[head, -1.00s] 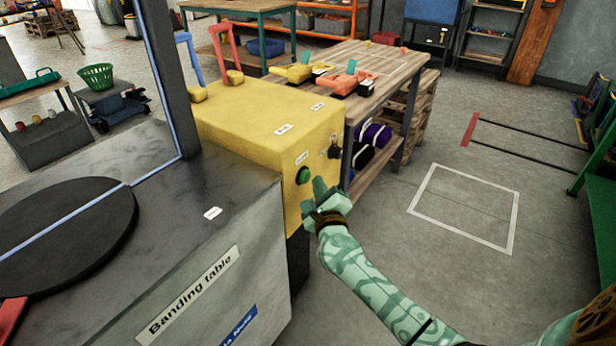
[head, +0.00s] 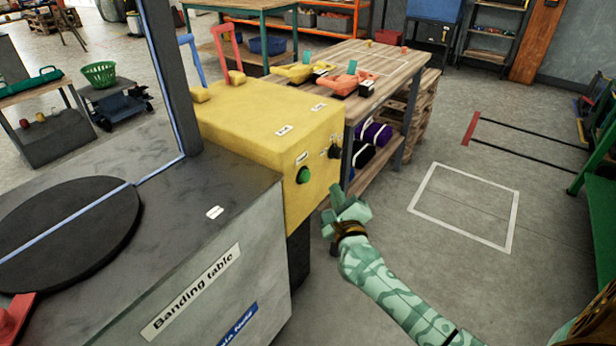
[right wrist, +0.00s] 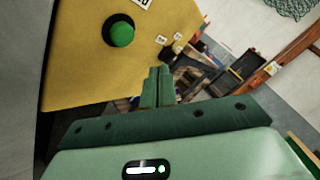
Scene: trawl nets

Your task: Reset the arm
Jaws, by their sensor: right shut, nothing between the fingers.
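My right gripper (head: 336,205) is shut and empty in the head view. It is held in the air in front of the yellow box, below and to the right of the green button (head: 303,175), apart from it. In the right wrist view my right gripper's fingers (right wrist: 159,84) are together, with the green button (right wrist: 122,34) up and to the left of them. The yellow box (head: 255,125) is mounted at the right end of the grey banding table (head: 235,215). My left gripper is not in view.
A wooden workbench (head: 385,62) with orange and yellow tools stands behind the yellow box. A white floor rectangle (head: 463,237) lies on open floor at the right. A green metal frame (head: 592,165) stands at the right edge.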

